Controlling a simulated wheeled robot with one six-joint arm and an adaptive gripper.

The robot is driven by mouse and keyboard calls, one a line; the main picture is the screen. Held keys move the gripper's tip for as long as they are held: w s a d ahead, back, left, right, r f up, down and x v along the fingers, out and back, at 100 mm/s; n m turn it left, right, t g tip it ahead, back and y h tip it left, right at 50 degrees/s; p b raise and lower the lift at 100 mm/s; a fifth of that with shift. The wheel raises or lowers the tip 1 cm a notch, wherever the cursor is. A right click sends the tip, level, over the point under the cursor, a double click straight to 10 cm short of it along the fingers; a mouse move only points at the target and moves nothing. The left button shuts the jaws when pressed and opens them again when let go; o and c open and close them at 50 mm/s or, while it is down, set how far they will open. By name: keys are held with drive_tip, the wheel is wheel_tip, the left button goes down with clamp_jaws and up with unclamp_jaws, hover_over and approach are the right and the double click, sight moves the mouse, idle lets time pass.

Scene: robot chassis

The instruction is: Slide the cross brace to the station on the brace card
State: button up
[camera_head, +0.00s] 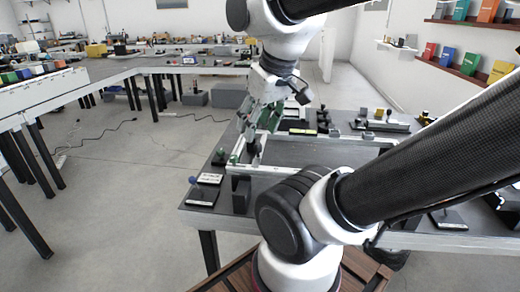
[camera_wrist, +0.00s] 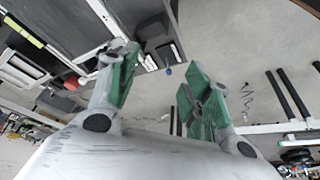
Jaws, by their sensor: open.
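My gripper (camera_head: 257,124) hangs over the left end of the dark table, its green fingers apart. In the wrist view the fingers (camera_wrist: 162,60) are spread with nothing between them. A pale frame lies on the table, with a far rail (camera_head: 335,138) and a near rail (camera_head: 275,172). A short pale bar, perhaps the cross brace, joins them at the left below my gripper; a dark upright piece (camera_head: 254,148) stands there. My fingers and arm hide part of it. A small white card (camera_head: 209,178) lies at the table's left corner; I cannot read it or tell if it is the brace card.
A blue ball (camera_head: 193,180) stands beside the card, and also shows in the wrist view (camera_wrist: 169,71). Dark blocks (camera_head: 323,118) and small fixtures (camera_head: 379,125) stand along the table's back. My arm covers the right side. Open floor (camera_head: 130,200) lies to the left.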

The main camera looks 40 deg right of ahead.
idle(0.4)
drive_tip(key=m+g, duration=0.4)
hover_over(258, 144)
wheel_tip(258, 144, down, 12)
drive_tip(key=shift+w+d+r, duration=0.1)
drive_tip(key=shift+r, duration=0.1)
wheel_tip(258, 144, down, 6)
drive_tip(key=shift+f, duration=0.7)
drive_tip(key=shift+c, duration=0.3)
